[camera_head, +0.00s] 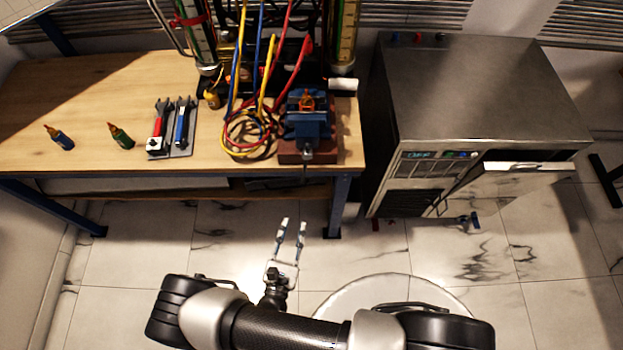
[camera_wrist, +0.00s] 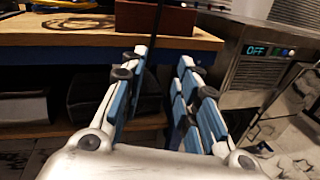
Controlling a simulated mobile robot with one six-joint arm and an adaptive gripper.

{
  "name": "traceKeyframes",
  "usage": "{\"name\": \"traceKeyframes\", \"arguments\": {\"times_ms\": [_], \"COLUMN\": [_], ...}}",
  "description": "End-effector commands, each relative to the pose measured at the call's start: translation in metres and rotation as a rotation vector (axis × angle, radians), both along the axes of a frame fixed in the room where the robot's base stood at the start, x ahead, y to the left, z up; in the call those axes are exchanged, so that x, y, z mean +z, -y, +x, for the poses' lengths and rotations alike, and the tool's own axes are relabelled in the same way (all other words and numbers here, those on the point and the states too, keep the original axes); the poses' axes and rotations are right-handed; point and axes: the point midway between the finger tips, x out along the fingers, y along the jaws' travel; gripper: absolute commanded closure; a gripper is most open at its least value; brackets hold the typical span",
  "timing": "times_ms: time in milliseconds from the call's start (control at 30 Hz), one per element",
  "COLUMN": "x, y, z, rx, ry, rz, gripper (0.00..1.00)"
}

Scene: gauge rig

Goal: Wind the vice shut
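The blue vice (camera_head: 305,128) sits on a red-brown block (camera_head: 293,156) at the right front of the wooden bench. A small orange part (camera_head: 307,101) shows at the top of the vice; I cannot tell if the jaws touch it. A thin dark handle bar (camera_head: 305,172) hangs at the vice's front, and in the wrist view a dark bar (camera_wrist: 156,35) rises between my fingertips' far side and the block (camera_wrist: 172,18). My gripper (camera_head: 294,223) is open and empty, in front of and below the bench edge, apart from the vice. The fingers also show spread in the wrist view (camera_wrist: 160,62).
Hoses (camera_head: 243,135) coil left of the vice. A steel cabinet (camera_head: 470,95) with a protruding front panel stands right. Floor before the bench is clear.

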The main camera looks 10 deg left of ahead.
Motion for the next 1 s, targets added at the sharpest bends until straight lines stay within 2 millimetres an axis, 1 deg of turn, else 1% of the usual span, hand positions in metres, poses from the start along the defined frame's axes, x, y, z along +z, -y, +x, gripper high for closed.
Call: {"name": "traceKeyframes", "arguments": {"times_ms": [33, 100, 167, 267, 567, 800, 900, 1000], "x": [-0.002, -0.003, -0.003, -0.003, -0.003, -0.003, -0.002, -0.003], "y": [-0.005, -0.007, -0.007, -0.007, -0.008, -0.01, -0.01, -0.012], "z": [-0.003, -0.001, 0.004, 0.018, 0.076, 0.126, 0.144, 0.157], "rx": [0.026, 0.039, 0.037, 0.033, 0.028, 0.028, 0.03, 0.032], "ry": [-0.001, -0.002, -0.001, -0.002, -0.002, -0.002, 0.0, -0.001], "rz": [-0.003, -0.003, -0.003, -0.003, -0.001, 0.0, 0.0, -0.001], "gripper": [0.71, 0.71, 0.71, 0.71, 0.71, 0.71, 0.71, 0.71]}}
